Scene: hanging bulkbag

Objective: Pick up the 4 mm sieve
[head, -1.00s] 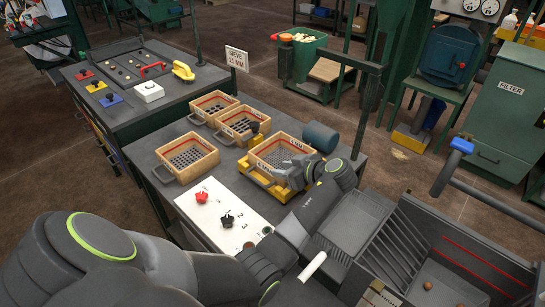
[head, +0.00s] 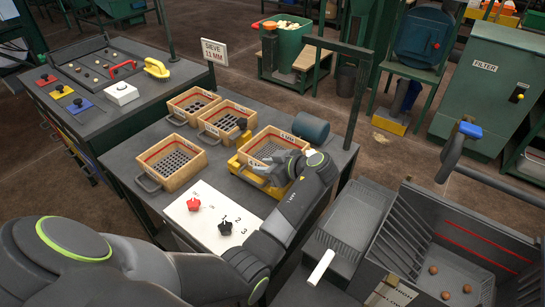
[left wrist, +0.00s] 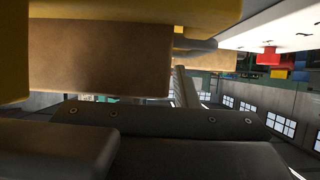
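A wooden sieve with a fine mesh (head: 268,150) sits on a yellow stand (head: 240,168) at the right of the grey bench; its small label is not clearly readable. My left gripper (head: 283,170) is at its front right corner, partly hiding that corner and the stand. Whether it touches the sieve cannot be told. In the left wrist view a wooden wall (left wrist: 100,55) is very close, with yellow parts around it and my dark gripper parts (left wrist: 150,130) below; the finger gap is not clear. My right gripper is not in view.
Three other wooden sieves with larger holes stand to the left, one of them in front (head: 172,160). A white numbered board (head: 205,220) with red and black knobs lies in front. A dark cylinder (head: 311,127) is behind right. A slatted bin (head: 450,240) stands right.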

